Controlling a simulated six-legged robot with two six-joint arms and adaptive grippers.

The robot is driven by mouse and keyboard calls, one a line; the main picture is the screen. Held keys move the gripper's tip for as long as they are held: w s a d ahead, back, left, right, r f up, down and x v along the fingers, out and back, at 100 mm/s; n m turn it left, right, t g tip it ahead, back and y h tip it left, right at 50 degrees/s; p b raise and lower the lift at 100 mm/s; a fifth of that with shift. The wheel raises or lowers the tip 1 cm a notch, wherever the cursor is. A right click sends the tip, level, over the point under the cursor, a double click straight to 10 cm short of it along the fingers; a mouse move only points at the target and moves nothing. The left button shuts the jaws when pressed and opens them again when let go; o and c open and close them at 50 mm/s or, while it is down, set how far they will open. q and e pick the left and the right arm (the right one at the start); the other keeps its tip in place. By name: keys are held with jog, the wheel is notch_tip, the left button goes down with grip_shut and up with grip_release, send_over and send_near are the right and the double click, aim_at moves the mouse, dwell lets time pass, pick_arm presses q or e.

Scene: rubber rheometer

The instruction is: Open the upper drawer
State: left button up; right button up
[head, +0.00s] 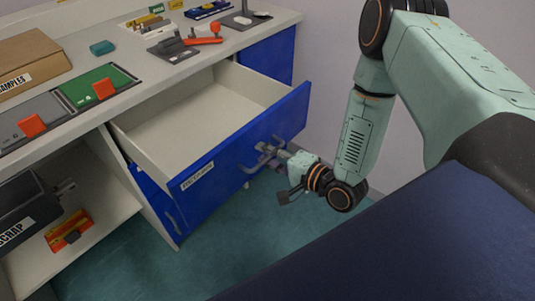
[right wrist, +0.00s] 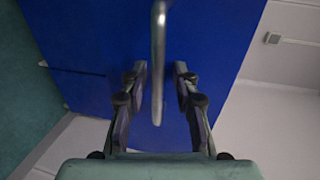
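The upper drawer (head: 215,160) is pulled well out of the white cabinet, and its cream inside looks empty. Its blue front (head: 222,163) carries a small white label and a metal handle (head: 247,168). My right gripper (head: 269,153) is at this handle. In the right wrist view the handle bar (right wrist: 158,60) lies between the two fingers of the right gripper (right wrist: 159,72), with a visible gap on each side. The right gripper is open around the bar, not clamped on it. My left gripper is not in view.
The worktop (head: 140,70) holds a cardboard box (head: 30,62), a green panel (head: 97,88) and an orange-handled tool (head: 203,40). A dark scrap box (head: 25,205) stands on the open shelf. The teal floor is clear.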

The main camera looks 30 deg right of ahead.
jog(key=shift+s+f, duration=0.1)
jog(key=v, duration=1.1)
jog(key=shift+s, duration=0.35)
dwell(0.4)
jog(key=shift+d, duration=0.15)
dwell(0.5)
jog(key=s+a+f+n+g+h, duration=0.25)
jog(key=s+f+n+g, duration=0.25)
jog(key=f+g, duration=0.3)
jog(key=s+a+f+n+g+h, duration=0.1)
jog(key=s+a+f+n+g, duration=0.1)
jog(key=s, duration=0.5)
jog(key=s+a+f+n+g+h, duration=0.2)
jog(key=s+f+n+g, duration=0.1)
jog(key=s+n, duration=0.3)
jog(key=shift+s+a+f+n+g, duration=0.3)
jog(key=shift+s+g, duration=0.05)
jog(key=shift+g, duration=0.45)
